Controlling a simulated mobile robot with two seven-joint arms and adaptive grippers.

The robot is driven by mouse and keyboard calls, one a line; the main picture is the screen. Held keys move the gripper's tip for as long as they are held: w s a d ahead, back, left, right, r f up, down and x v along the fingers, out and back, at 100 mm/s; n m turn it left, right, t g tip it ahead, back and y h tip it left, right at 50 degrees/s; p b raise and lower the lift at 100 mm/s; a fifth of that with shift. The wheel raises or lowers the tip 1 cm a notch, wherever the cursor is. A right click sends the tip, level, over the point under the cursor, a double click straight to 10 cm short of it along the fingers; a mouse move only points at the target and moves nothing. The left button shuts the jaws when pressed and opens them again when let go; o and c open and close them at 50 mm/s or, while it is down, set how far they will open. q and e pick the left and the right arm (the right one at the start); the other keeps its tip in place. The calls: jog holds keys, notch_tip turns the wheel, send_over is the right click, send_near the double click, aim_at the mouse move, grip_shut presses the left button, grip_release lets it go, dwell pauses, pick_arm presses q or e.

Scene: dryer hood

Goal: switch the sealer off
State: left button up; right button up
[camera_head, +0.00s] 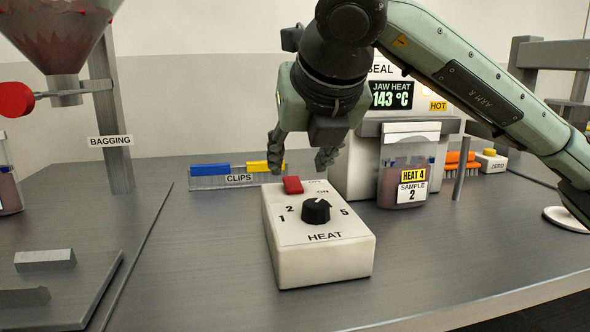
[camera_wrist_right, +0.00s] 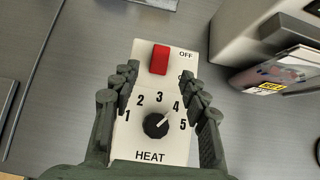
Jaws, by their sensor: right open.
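The white control box (camera_head: 310,262) stands on the bench, with a red rocker switch (camera_head: 293,185) at its far end and a black heat dial (camera_head: 316,210). In the right wrist view the switch (camera_wrist_right: 160,60) has OFF beside its far end and a partly hidden label lower down; which side is pressed I cannot tell. The dial (camera_wrist_right: 156,125) points to about 4. My right gripper (camera_head: 303,158) is open and empty above the box, its fingers either side of the switch in the wrist view. The sealer display (camera_head: 391,95) reads 143 °C, partly behind my arm. My left gripper is out of view.
A sample bag (camera_head: 407,175) marked HEAT 4 stands at the sealer's front, right of the box. A clip rack (camera_head: 208,182) sits behind the box to the left. A post (camera_head: 459,172) stands at right.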

aim_at(293, 182)
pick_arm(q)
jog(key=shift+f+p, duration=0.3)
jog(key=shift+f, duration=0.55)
pick_arm(e)
jog(key=x, duration=0.5)
jog(key=shift+w+f, duration=0.25)
jog(key=shift+f, duration=0.05)
